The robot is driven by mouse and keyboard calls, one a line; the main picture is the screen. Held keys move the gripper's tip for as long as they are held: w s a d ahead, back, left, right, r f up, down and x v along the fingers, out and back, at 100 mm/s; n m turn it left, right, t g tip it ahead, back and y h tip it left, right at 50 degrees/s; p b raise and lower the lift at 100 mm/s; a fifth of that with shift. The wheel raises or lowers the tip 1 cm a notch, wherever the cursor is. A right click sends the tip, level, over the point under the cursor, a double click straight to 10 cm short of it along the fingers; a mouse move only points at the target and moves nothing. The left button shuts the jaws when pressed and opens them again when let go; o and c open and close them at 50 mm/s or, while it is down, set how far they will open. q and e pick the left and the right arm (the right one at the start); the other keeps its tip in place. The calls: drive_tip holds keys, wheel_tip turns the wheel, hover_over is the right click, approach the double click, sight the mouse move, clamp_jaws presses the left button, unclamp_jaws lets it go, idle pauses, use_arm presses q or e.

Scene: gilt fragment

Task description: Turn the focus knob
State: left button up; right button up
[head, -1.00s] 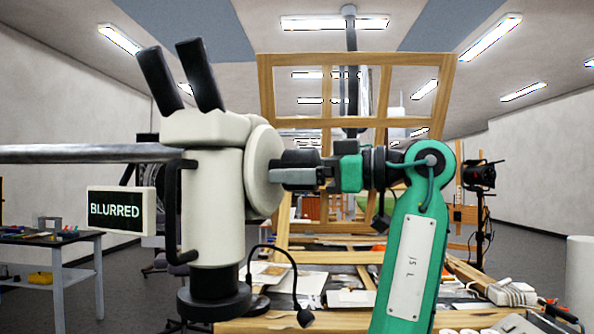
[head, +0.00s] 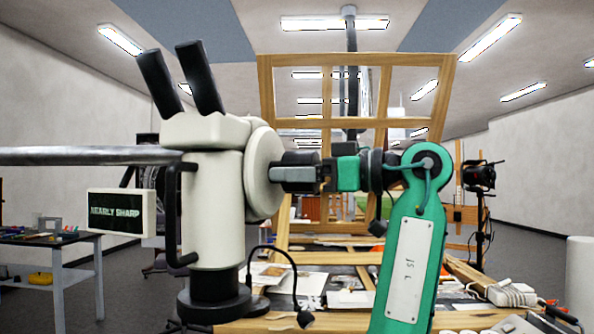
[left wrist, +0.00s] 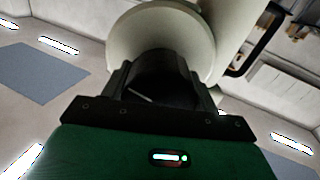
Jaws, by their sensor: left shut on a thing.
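A cream microscope (head: 212,210) with two black eyepieces stands at centre left in the head view. A small black display (head: 116,212) on its left reads "NEARLY SHARP". The dark focus knob (head: 301,157) sticks out from a round cream disc on its right side. My left gripper (head: 292,175) comes at the knob from the right and is shut on it. In the left wrist view, the black knob (left wrist: 160,82) with a white mark sits between the two fingers, partly hidden by them. My right gripper is not in view.
A wooden frame easel (head: 265,100) rises behind the microscope. A cluttered workbench (head: 250,326) with papers lies below. A thin gooseneck (head: 293,268) curves up beside the microscope base. A side table (head: 85,241) stands at left, and a lamp on a stand (head: 481,176) at right.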

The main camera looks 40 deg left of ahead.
use_arm(q)
drive_tip(key=m+p, duration=0.1)
drive_tip(key=m, duration=0.2)
drive_tip(key=shift+r, duration=0.1)
drive_tip(key=shift+m, duration=1)
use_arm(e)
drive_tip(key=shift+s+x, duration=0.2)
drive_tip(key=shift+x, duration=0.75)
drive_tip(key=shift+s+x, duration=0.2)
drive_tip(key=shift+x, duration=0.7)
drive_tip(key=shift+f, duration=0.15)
use_arm(q)
drive_tip(key=o, duration=1)
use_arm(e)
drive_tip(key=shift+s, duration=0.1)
use_arm(q)
drive_tip(key=v, duration=1.4)
drive_tip(key=shift+p, duration=0.3)
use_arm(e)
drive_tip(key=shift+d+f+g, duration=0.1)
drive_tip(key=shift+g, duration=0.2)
